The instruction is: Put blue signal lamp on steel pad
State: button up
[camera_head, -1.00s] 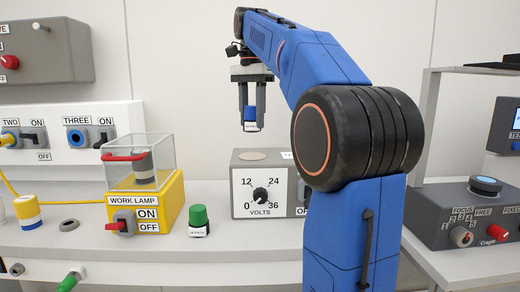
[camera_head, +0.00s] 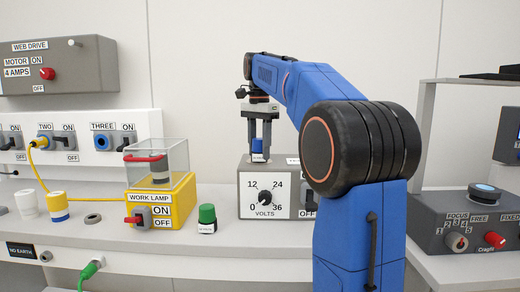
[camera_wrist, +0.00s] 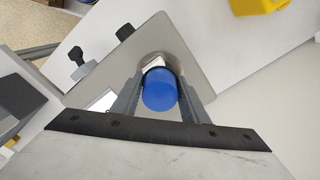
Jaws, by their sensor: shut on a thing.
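The blue signal lamp (camera_head: 257,146) is upright between the fingers of my gripper (camera_head: 259,158), which is shut on it. In the wrist view the lamp's round blue cap (camera_wrist: 160,90) sits between the two fingers, with some of its white lower part behind it. The lamp is at the top of the grey VOLTS box (camera_head: 247,207). A round flat pad (camera_wrist: 152,56) on the box top shows partly around the lamp in the wrist view. I cannot tell whether the lamp's base touches the pad.
A green lamp (camera_head: 207,217) stands left of the box. The yellow WORK LAMP box (camera_head: 172,207) with its clear cover is further left. A grey FOCUS box (camera_head: 470,222) is at the right. Dark knobs (camera_wrist: 78,58) stick out by the VOLTS box in the wrist view.

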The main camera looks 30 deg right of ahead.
aim_at(258, 139)
jog(key=o, duration=1.1)
jog(key=shift+f, duration=0.1)
jog(key=shift+o, duration=0.2)
jog(key=shift+r, duration=3.9)
jog(key=shift+s+a+f, duration=0.2)
jog(key=shift+s+a, duration=0.15)
jog(key=s+a+f+n, duration=0.1)
jog(key=s+a+f, duration=0.1)
jog(key=s+a+f+n+t, duration=0.1)
jog(key=s+a+f+n, duration=0.1)
jog(key=s, duration=0.1)
jog(key=shift+s+a+f+n, duration=0.1)
jog(key=shift+a+f+n, duration=0.1)
jog(key=shift+a+n, duration=0.1)
jog(key=s+a+f+n+t, duration=0.1)
jog(key=s+a+f+n, duration=0.2)
jog(key=s+f, duration=0.5)
jog(key=s+a+f+n+t, duration=0.1)
jog(key=s+a+f+n, duration=0.3)
jog(key=s+f, duration=0.4)
jog(key=s+a+f+n+t, duration=0.1)
jog(key=s+a+f+n, duration=0.2)
jog(key=f, duration=1.4)
jog(key=s+n, duration=0.2)
jog(key=s, duration=0.3)
jog(key=shift+s+a+f+t, duration=0.15)
jog(key=shift+s+a+t, duration=0.1)
jog(key=shift+t, duration=0.15)
